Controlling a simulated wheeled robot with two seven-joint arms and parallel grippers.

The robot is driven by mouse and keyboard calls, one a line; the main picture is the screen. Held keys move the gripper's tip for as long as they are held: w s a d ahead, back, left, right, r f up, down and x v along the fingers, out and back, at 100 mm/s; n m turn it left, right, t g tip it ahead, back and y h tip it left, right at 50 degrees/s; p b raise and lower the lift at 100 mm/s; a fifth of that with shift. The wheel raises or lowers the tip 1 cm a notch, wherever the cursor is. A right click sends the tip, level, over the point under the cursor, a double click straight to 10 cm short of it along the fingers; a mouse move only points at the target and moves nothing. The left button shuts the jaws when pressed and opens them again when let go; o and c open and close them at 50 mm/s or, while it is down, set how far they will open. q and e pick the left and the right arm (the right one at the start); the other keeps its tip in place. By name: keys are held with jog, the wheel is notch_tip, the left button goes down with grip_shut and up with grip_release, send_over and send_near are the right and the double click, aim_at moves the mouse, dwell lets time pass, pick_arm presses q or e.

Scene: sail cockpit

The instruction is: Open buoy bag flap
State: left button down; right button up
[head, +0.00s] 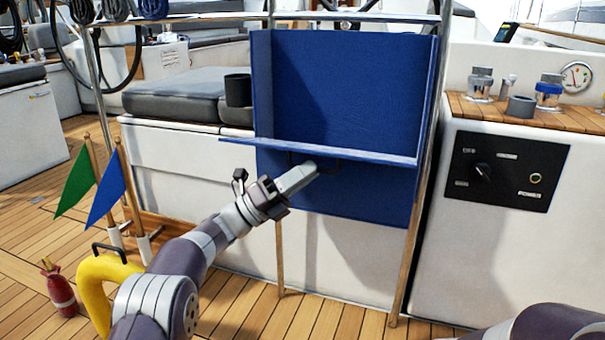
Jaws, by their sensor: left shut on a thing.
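The blue buoy bag (345,80) hangs upright between rails in the middle of the head view. Its flap (370,156) shows edge-on as a thin, nearly level blue panel standing out across the bag. A dark handle (333,169) sits just under the flap. My left gripper (312,169) reaches up from the lower left and is shut on this handle; its fingertips partly hide it. Above the flap, the inside of the bag shows blue and no buoy is visible. My right gripper is out of the picture.
A white console with a black switch panel (503,172) stands close on the right. A grey cushion (175,96) and dark cup (238,90) are behind left. The deck below the bag is clear.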

pick_arm(q)
jog(key=c, duration=1.4)
grip_release()
jog(key=shift+w+f+n+t, duration=0.3)
jog(key=shift+f, duration=0.1)
jog(key=shift+o, duration=1)
jog(key=shift+w+d+f, duration=0.15)
jog(key=shift+w+f, duration=0.05)
jog(key=shift+r, duration=0.2)
jog(key=shift+s, duration=0.1)
jog(key=p+v, duration=0.5)
jog(key=v, duration=0.7)
jog(key=shift+a+p, duration=0.35)
jog(key=shift+a, duration=0.1)
